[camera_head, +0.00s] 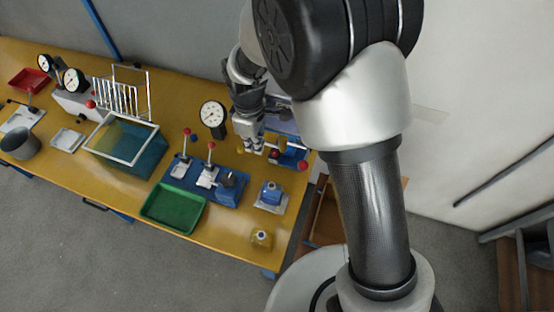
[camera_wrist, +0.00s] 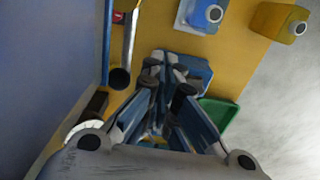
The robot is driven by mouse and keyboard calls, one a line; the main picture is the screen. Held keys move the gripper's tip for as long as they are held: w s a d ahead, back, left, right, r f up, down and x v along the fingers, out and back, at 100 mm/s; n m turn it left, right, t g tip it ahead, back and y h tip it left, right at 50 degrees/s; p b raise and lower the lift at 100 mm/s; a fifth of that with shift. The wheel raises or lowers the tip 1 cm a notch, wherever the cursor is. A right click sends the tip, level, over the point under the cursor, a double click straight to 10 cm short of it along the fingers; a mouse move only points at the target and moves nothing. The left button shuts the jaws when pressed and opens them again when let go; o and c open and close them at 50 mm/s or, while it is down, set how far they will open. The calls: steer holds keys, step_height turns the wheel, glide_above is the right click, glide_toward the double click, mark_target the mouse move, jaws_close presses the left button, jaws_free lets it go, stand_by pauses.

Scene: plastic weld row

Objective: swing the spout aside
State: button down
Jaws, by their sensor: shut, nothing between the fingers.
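My gripper (camera_head: 252,148) is shut and empty above the right end of the yellow bench, beside a blue fixture with a red ball knob (camera_head: 302,165). In the wrist view my gripper (camera_wrist: 166,88) points down at the bench, with its fingers together. A pale metal tube with a dark open end (camera_wrist: 120,77) shows to the left of the fingers. It looks like the spout, and it is apart from the fingers. In the head view my gripper and arm hide much of this corner, and I cannot pick out the spout there.
A dial gauge (camera_head: 212,114) stands left of my gripper. Blue toggle clamps (camera_head: 230,188) and a green tray (camera_head: 172,207) lie in front. A blue block on a pale plate (camera_head: 271,194) and a small yellow block (camera_head: 261,239) are near the front edge. A blue tank (camera_head: 120,170) stands left.

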step_height(320, 180, up, 7)
steer(key=s+p, duration=0.1)
steer(key=p, duration=0.4)
steer(key=shift+a, duration=0.2)
steer(key=shift+s, duration=0.1)
stand_by(0.4)
